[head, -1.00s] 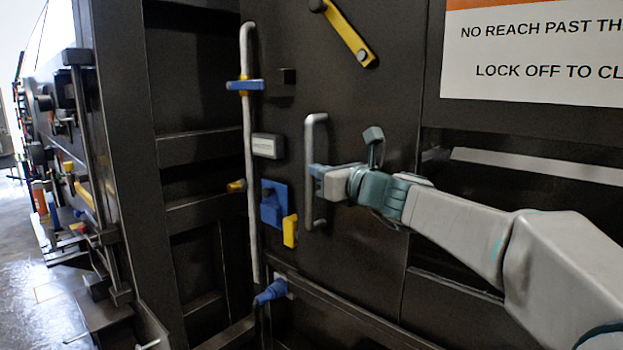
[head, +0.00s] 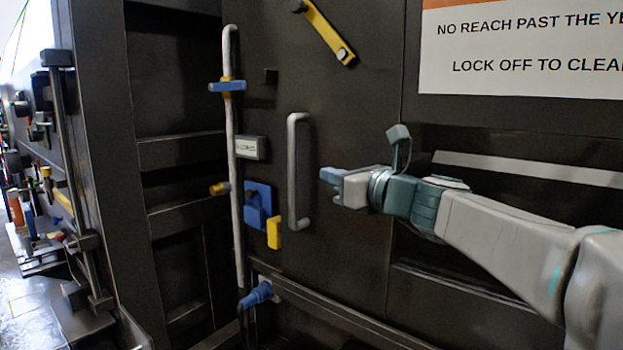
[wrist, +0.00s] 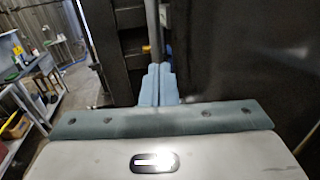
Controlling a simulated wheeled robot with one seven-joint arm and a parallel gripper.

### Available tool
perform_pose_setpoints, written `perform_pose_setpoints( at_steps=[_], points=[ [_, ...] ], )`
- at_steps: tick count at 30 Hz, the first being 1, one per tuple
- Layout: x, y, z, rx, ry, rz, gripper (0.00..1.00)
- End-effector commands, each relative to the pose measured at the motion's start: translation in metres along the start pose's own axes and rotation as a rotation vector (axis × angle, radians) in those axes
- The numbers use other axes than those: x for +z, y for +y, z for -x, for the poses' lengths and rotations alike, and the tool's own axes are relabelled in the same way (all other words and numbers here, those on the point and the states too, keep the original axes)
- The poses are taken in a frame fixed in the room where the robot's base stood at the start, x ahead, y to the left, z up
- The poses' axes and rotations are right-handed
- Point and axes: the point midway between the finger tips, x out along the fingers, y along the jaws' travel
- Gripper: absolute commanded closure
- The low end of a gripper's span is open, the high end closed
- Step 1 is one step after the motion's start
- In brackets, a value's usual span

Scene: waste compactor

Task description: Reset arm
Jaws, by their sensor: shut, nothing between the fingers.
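My gripper (head: 326,177) is in the middle of the head view, in front of the dark compactor door (head: 350,240). Its blue fingers point left and are shut with nothing between them. A vertical grey handle (head: 292,170) on the door stands to the left of the fingertips, with a visible gap in the picture. In the wrist view the two blue fingers (wrist: 158,88) lie together, and a grey vertical bar shows beyond them. My arm reaches in from the right side of the head view.
A long grey rod (head: 232,150) with blue and yellow fittings runs down the door's left edge. A blue latch block (head: 257,203) and yellow tab (head: 274,232) sit beside the handle. A yellow lever (head: 328,32) is above, a warning sign (head: 520,50) upper right.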

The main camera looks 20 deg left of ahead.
Motion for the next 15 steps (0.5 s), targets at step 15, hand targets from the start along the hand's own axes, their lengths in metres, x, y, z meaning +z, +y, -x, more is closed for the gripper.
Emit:
perform_pose_setpoints(
  at_steps=[15],
  points=[
    [-0.012, 0.005, 0.066, 0.008, 0.039, 0.065, 1.00]
  ],
)
